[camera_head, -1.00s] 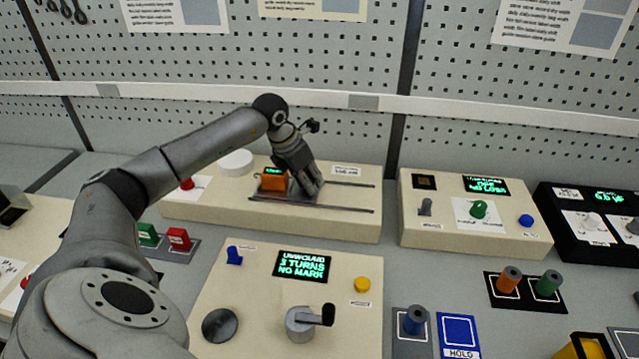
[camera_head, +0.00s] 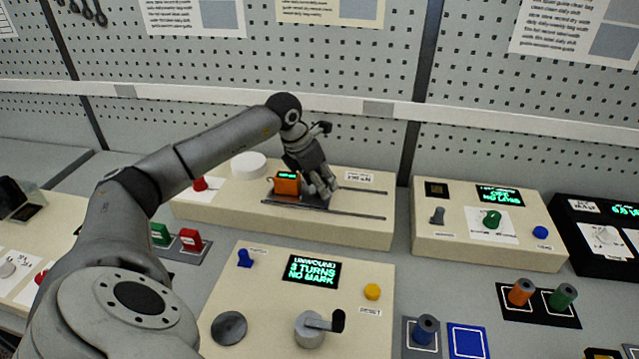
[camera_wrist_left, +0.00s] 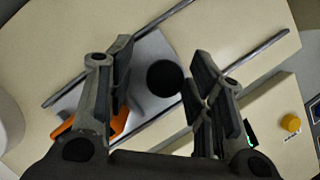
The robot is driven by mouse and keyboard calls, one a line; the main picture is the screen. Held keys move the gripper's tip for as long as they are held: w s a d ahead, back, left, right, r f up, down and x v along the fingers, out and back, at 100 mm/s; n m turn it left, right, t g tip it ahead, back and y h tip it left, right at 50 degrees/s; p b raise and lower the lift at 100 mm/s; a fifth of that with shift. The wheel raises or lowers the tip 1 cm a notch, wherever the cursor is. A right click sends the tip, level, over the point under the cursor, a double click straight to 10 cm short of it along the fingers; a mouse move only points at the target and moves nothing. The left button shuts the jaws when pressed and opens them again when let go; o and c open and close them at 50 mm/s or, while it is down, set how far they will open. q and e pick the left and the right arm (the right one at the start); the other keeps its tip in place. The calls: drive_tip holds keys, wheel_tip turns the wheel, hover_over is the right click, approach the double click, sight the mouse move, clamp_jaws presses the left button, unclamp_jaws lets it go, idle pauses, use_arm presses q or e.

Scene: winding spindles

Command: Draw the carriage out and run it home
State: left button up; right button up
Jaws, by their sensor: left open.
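The carriage is a grey plate (camera_wrist_left: 150,55) with an orange block (camera_head: 287,184) that has a small green display. It sits near the left end of two metal rails (camera_head: 362,188) on a long cream base. A round black knob (camera_wrist_left: 165,78) stands on the plate. My left gripper (camera_head: 324,196) is at the carriage, just right of the orange block. In the left wrist view my left gripper (camera_wrist_left: 160,95) is open, with the knob showing between its fingers, apart from both. In the head view the fingers hide the knob. My right gripper is not in view.
A white disc (camera_head: 249,165) and a red knob (camera_head: 200,184) stand left of the carriage. In front is a panel with a crank (camera_head: 311,329), a yellow button (camera_head: 372,291) and a display (camera_head: 312,270) reading "UNWOUND 3 TURNS NO MARK". The rails right of my gripper are clear.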

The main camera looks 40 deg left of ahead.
use_arm(q)
wheel_tip(320, 180, up, 9)
idle(0.3)
drive_tip(key=shift+f, duration=0.1)
idle(0.4)
